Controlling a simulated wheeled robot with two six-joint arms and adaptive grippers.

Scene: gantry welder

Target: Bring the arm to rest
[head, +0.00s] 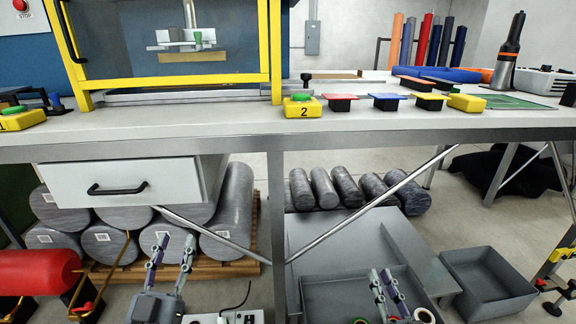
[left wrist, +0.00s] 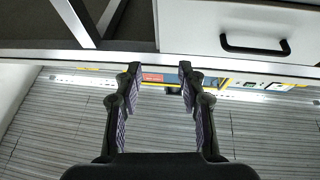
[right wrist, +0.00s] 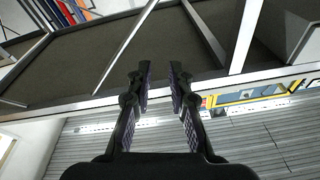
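My left gripper (head: 171,255) is low in front of the workbench, below the white drawer (head: 124,183). In the left wrist view my left gripper (left wrist: 158,72) has its two fingers apart with nothing between them. My right gripper (head: 383,282) is low in front of the bench, over the grey bin on the lower right. In the right wrist view my right gripper (right wrist: 157,74) also has its fingers apart, closer together than the left ones, with nothing between them. Both grippers are below the bench top and apart from it.
The workbench top (head: 240,122) carries a yellow-framed welder (head: 275,60), a yellow button box marked 2 (head: 302,107) and several coloured-top pieces. Grey rolls (head: 234,205) lie on a pallet underneath.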

